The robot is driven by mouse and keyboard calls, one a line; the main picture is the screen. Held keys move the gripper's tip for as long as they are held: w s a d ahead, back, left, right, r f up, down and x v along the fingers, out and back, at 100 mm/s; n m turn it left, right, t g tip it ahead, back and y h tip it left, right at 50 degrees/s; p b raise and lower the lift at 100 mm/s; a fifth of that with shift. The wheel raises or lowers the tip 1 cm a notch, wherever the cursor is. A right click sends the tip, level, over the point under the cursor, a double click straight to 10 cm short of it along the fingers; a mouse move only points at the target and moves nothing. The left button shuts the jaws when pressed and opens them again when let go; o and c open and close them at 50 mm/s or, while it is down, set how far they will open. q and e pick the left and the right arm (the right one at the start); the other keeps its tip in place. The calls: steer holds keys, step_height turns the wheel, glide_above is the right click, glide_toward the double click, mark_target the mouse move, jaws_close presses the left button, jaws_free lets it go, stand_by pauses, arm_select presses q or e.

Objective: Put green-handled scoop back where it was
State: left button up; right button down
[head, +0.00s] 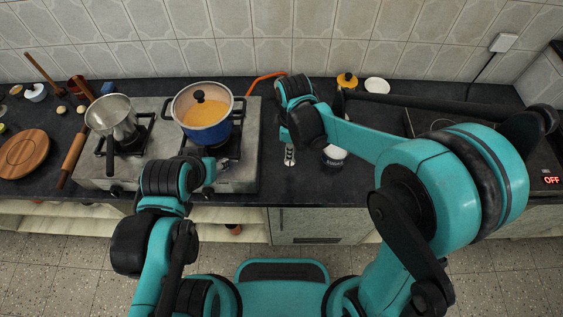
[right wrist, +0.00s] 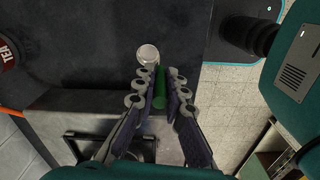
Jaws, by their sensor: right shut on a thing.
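My right gripper (right wrist: 163,80) is shut on the green handle of the scoop (right wrist: 160,92) in the right wrist view. A round shiny steel piece (right wrist: 148,54) lies just past the fingertips. I cannot tell whether it is the scoop's bowl or a separate tumbler. In the head view my right gripper (head: 288,137) points down over the dark counter, right of the stove, with a small steel object (head: 289,155) beneath it. The handle is hidden there by the gripper. My left gripper (head: 208,168) is by the stove's front edge, its fingers mostly hidden.
A blue pot (head: 207,129) with a lid and a steel saucepan (head: 113,118) stand on the stove (head: 240,171). A white jar (head: 334,156) is close right of my right gripper. A round wooden board (head: 24,153) lies far left. A yellow-topped jar (head: 347,80) stands behind.

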steer(key=f, duration=0.1)
steer(key=a+f+b, duration=0.1)
steer(key=f, duration=0.1)
steer(key=a+f, duration=0.1)
steer(key=f, duration=0.1)
steer(key=shift+a+f+b, duration=0.1)
steer(key=shift+f+b, duration=0.05)
steer(key=shift+b, duration=0.25)
steer(key=shift+f, duration=0.2)
steer(key=c, duration=1.6)
jaws_free()
steer(key=shift+r, duration=0.1)
